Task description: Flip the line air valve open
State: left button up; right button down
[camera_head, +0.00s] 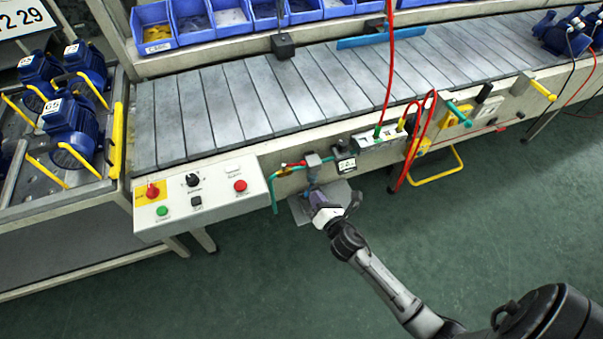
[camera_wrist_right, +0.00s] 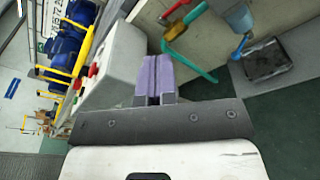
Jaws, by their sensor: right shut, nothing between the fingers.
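The line air valve (camera_head: 293,164) is on the front of the conveyor frame, with a small red handle beside a teal pipe (camera_head: 274,190). In the right wrist view its brass-coloured body (camera_wrist_right: 174,31) and teal pipe (camera_wrist_right: 190,62) show at the top, with a pinkish-red handle (camera_wrist_right: 176,8) partly cut off by the edge. My right gripper (camera_head: 313,193) is just below and to the right of the valve in the head view. Its purple fingers (camera_wrist_right: 154,76) are together, empty, and apart from the handle. My left gripper is not in view.
A control panel (camera_head: 213,188) with buttons and knobs juts out left of the valve. A grey regulator with a blue bowl (camera_wrist_right: 238,16) sits right of it. A red hose (camera_head: 418,140) hangs farther right. The green floor in front is open.

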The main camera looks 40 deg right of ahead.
jog(key=n, duration=0.2)
jog(key=n+g+h+b, duration=0.1)
jog(key=n+h+b, duration=0.1)
jog(key=n+b, duration=0.2)
send_near(304, 165)
jog(key=x, duration=0.7)
jog(key=shift+w+d+f, duration=0.1)
jog(key=shift+w, duration=0.15)
